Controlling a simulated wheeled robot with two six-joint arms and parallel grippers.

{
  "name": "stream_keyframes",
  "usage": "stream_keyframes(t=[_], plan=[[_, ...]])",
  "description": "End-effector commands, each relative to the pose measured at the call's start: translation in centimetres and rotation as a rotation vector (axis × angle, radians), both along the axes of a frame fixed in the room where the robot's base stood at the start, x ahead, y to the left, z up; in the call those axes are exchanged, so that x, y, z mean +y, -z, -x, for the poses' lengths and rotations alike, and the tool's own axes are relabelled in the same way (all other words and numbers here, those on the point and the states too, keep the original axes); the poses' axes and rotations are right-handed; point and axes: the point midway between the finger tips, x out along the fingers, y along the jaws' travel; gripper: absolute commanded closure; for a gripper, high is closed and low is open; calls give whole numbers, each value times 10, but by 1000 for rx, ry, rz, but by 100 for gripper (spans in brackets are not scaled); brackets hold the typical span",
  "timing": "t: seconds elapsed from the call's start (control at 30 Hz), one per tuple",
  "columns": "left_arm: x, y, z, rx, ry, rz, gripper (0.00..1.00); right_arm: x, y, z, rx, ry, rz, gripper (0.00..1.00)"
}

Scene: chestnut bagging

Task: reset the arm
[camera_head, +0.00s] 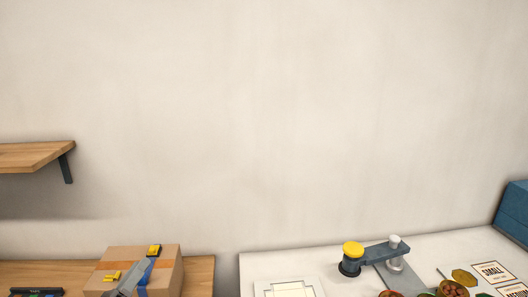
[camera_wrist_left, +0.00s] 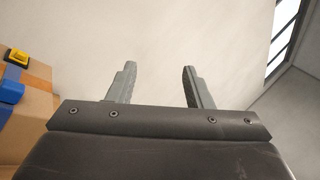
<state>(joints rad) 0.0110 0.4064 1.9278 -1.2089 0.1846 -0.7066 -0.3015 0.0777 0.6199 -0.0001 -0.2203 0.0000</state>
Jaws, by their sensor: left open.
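My left gripper (camera_wrist_left: 158,82) shows in the left wrist view, its two grey fingers wide apart with nothing between them. Beyond the fingertips is only plain pale wall. A cardboard box (camera_wrist_left: 28,115) stands to the left of the fingers, apart from them. In the head view a narrow grey form crosses the front of the same box (camera_head: 165,275) at the bottom edge; I cannot tell if it is part of my left gripper. My right gripper is not in view.
Yellow and blue items sit on the box, on a wooden surface (camera_head: 203,275). A white table (camera_head: 265,258) at right holds a yellow-topped device (camera_head: 353,250), small bowls (camera_head: 452,288) and a label card (camera_head: 492,271). A wooden shelf (camera_head: 35,155) juts out at left; a blue container (camera_head: 515,212) stands far right.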

Motion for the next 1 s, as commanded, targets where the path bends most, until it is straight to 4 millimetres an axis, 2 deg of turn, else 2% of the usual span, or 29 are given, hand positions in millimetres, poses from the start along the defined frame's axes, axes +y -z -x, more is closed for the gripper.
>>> stream_keyframes(t=[0.13,0.27,0.4,0.5,0.6,0.73,0.83,1.0], plan=[[37,8,24,81,-148,400,54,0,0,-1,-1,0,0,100],[69,31,49,169,-288,739,54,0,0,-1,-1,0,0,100],[93,71,85,281,-452,1090,54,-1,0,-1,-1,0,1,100],[101,104,116,372,-579,1328,54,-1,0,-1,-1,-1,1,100],[100,137,152,471,-718,1552,54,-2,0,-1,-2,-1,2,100],[86,174,200,602,-902,1794,54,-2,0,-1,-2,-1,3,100],[71,193,234,691,-1028,1928,54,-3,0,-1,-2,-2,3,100],[44,211,283,824,-1219,2085,54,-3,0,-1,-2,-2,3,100]])
